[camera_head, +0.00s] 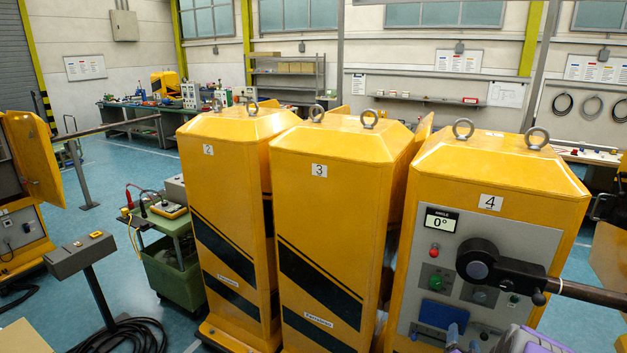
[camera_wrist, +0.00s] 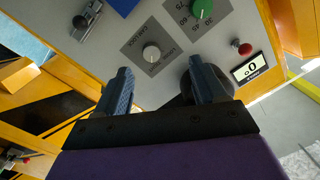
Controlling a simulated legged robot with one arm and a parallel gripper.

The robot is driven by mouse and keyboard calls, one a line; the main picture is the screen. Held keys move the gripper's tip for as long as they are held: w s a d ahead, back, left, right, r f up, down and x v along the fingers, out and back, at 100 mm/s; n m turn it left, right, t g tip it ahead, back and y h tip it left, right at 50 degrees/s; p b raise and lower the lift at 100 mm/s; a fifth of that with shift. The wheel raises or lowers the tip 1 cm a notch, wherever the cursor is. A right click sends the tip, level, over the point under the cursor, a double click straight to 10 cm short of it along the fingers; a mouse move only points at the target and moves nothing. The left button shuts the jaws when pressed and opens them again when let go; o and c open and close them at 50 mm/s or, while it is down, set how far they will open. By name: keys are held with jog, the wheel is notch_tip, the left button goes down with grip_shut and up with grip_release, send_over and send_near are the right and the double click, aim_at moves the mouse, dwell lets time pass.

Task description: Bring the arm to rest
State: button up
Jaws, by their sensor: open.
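My gripper (camera_head: 462,340) is at the bottom of the head view, low in front of the grey control panel (camera_head: 455,225) of yellow cabinet 4 (camera_head: 480,160). In the wrist view its two blue fingers (camera_wrist: 160,70) are spread, with no object held between them. A black hub (camera_head: 485,262) carries a dark boom (camera_head: 590,293) reaching right. The angle display (camera_head: 440,220) reads 0°. The hub is partly hidden behind one finger in the wrist view.
Yellow cabinets 2 (camera_head: 222,180) and 3 (camera_head: 330,190) stand close on the left of cabinet 4. A green cart (camera_head: 170,265) and a control box on a post (camera_head: 80,255) are farther left. Open blue floor (camera_head: 130,180) lies behind the cart.

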jog(key=w+a+r+n+g+y, duration=0.3)
jog(key=a+r+n+y, duration=0.1)
jog(key=a, duration=0.5)
jog(key=s+a+r+n+g+y, duration=0.35)
jog(key=s+a, duration=0.35)
jog(key=a, duration=0.3)
jog(key=s+a+r+n+g, duration=0.1)
jog(key=s+a+r+g, duration=0.2)
jog(key=s, duration=0.9)
jog(key=s+a+r+n+g, duration=0.2)
jog(key=s+a+r+g, duration=0.2)
jog(key=s, duration=0.9)
jog(key=s+a+r+n+g, duration=0.1)
jog(key=s+a+r+g, duration=0.3)
jog(key=s, duration=0.8)
jog(key=shift+s+a+b, duration=0.3)
jog(key=shift+a+b, duration=0.1)
jog(key=shift+a, duration=0.5)
jog(key=shift+n+y, duration=0.25)
